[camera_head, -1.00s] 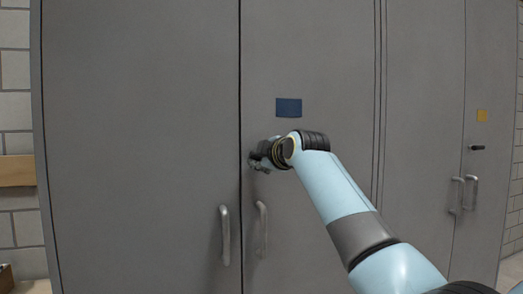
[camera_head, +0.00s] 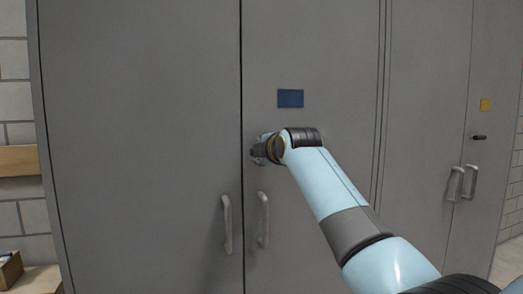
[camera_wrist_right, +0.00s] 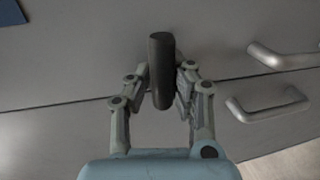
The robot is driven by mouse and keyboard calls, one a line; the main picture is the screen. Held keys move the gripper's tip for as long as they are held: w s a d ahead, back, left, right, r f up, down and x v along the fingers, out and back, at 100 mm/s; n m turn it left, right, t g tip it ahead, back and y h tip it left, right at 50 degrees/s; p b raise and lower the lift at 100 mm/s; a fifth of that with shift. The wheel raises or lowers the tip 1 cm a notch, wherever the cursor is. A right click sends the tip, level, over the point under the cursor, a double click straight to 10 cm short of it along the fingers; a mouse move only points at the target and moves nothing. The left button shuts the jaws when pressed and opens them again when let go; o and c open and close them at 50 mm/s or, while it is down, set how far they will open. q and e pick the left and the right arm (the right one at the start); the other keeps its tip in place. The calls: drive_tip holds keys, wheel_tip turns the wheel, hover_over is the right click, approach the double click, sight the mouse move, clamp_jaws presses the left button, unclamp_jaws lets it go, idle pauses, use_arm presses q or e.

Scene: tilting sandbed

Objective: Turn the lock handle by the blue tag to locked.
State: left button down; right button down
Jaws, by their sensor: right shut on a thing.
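The blue tag (camera_head: 290,98) is on the grey cabinet door, above my right gripper; its corner also shows at the top left of the right wrist view (camera_wrist_right: 12,12). The dark lock handle (camera_wrist_right: 161,70) sits between the two fingers of my right gripper (camera_wrist_right: 159,88), which is shut on it. In that view the handle lies across the line of the door gap. In the head view my right gripper (camera_head: 257,151) is against the door near the gap and hides the handle. My left gripper is not in view.
Two grey pull handles (camera_head: 227,224) (camera_head: 263,220) hang below, either side of the door gap. At right, another cabinet has a yellow tag (camera_head: 485,105), a dark lock handle (camera_head: 479,137) lying level, and pull handles (camera_head: 469,182). A wooden box (camera_head: 11,270) is at lower left.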

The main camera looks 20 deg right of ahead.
drive_tip(key=shift+s+a+f, duration=0.1)
drive_tip(key=shift+f, duration=0.45)
drive_tip(key=c, duration=1.2)
unclamp_jaws()
drive_tip(key=shift+r, duration=0.1)
drive_tip(key=shift+o, duration=0.2)
drive_tip(key=shift+r, duration=0.15)
drive_tip(key=s+r, duration=0.2)
drive_tip(key=s, duration=0.9)
drive_tip(key=shift+s+d+r, duration=0.15)
drive_tip(key=shift+s+d, duration=0.05)
drive_tip(key=shift+s, duration=0.05)
